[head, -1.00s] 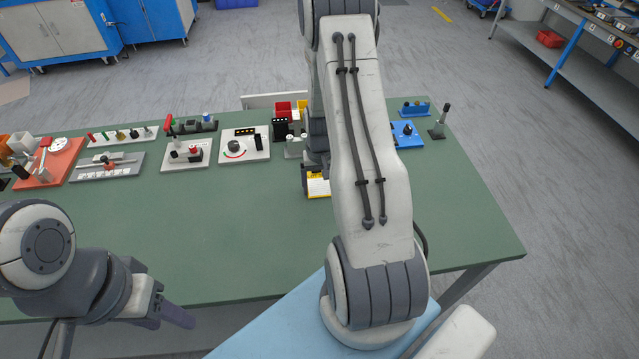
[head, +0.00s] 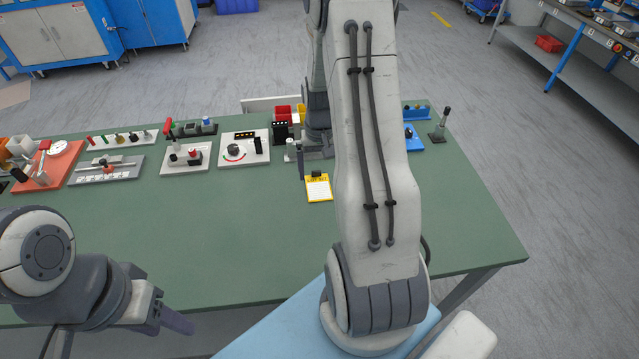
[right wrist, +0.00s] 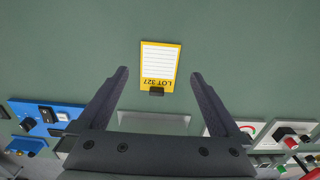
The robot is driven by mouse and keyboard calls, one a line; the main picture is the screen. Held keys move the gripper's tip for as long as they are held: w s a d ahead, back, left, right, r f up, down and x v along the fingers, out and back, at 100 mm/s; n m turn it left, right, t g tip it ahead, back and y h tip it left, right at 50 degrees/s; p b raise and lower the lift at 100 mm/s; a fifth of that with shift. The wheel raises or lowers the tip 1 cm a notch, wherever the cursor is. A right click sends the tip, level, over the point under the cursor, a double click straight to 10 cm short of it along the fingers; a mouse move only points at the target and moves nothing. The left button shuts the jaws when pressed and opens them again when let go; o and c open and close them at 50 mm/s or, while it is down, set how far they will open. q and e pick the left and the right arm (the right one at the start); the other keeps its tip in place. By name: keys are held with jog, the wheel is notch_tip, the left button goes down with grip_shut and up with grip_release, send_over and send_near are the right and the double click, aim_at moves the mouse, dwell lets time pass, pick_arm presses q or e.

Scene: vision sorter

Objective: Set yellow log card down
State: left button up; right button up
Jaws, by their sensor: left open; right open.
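The yellow log card (head: 318,189) lies face up on the green table, with a white lined panel and a small black clip at its far edge. In the right wrist view the card (right wrist: 160,62) reads "LOT 327" and lies beyond and between my open fingers, with a gap on both sides. My right gripper (right wrist: 160,74) is open and empty. In the head view the right gripper (head: 314,160) is partly hidden by my arm, just behind the card. My left gripper (head: 178,322) is at the lower left, off the table's front edge, away from the card.
A row of devices lines the table's back: a white dial panel (head: 245,158), a red-lever panel (head: 187,168), a grey slide fixture (head: 105,174) and an orange base (head: 58,165). A blue device (head: 412,139) and a joystick (head: 440,127) stand right. The table's middle and front are clear.

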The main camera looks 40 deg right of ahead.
jog(key=shift+r, duration=2.35)
jog(key=s+a+r+n, duration=0.2)
jog(key=a+r+n, duration=0.15)
jog(key=a, duration=0.75)
jog(key=s+a+r+n, duration=0.1)
jog(key=a+r+n, duration=0.25)
jog(key=a, duration=0.75)
jog(key=s+a+r+n, duration=0.1)
jog(key=s+a+n, duration=0.2)
jog(key=s+a, duration=0.2)
jog(key=s+a+r+n+y, duration=0.1)
jog(key=s+a, duration=0.4)
jog(key=s, duration=0.6)
jog(key=r+n, duration=0.1)
jog(key=n, duration=0.1)
jog(key=shift+s+a+n, duration=0.15)
jog(key=shift+a+n, duration=0.25)
jog(key=shift+r, duration=0.15)
